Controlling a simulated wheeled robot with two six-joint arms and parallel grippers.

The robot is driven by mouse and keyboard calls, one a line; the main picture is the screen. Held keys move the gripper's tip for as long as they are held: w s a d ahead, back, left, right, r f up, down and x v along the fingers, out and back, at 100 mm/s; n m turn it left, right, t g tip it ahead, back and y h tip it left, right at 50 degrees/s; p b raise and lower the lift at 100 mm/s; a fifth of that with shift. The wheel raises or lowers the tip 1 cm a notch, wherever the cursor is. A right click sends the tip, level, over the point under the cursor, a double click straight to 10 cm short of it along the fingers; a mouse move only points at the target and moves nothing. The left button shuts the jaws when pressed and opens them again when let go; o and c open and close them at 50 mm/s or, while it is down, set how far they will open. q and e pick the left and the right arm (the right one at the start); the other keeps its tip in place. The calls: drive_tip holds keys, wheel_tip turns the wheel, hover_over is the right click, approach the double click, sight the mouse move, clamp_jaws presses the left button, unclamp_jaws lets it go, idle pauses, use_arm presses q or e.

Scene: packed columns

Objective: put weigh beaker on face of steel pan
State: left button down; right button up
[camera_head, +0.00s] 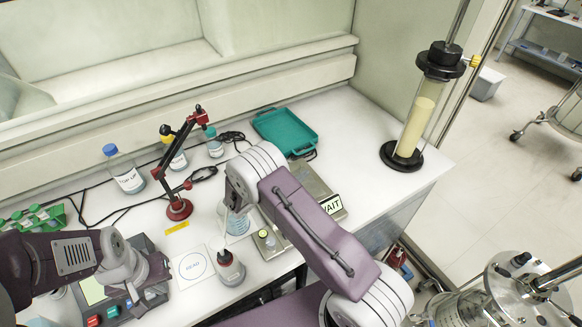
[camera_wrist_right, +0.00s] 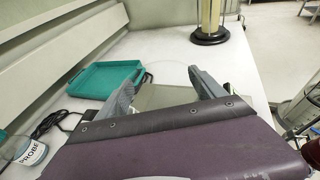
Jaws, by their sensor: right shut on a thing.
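The steel pan (camera_head: 318,184) is the flat metal plate behind the WAIT sign (camera_head: 331,206), partly covered by my right arm. In the right wrist view the pan (camera_wrist_right: 165,97) shows between the fingers of my right gripper (camera_wrist_right: 163,92). The gripper is shut on the clear weigh beaker (camera_wrist_right: 171,64), of which only a faint rim line shows. The gap between beaker and pan cannot be judged.
A teal tray (camera_head: 285,130) lies behind the pan. A tall glass column (camera_head: 415,118) stands at the back right corner. A red jointed stand (camera_head: 179,207), several bottles and another clear beaker (camera_head: 237,224) crowd the left and middle. A READ card (camera_head: 193,268) lies in front.

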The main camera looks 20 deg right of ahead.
drive_tip(key=shift+w+f, duration=0.3)
drive_tip(key=shift+s+b, duration=0.15)
drive_tip(key=shift+b, duration=0.15)
drive_tip(key=o, duration=1.8)
drive_tip(key=shift+s, duration=0.15)
drive_tip(key=shift+r+p, duration=0.15)
drive_tip(key=shift+p, duration=0.15)
drive_tip(key=shift+a, duration=0.3)
drive_tip(key=b+v, duration=0.3)
drive_tip(key=v, duration=0.8)
drive_tip(key=shift+r, duration=0.2)
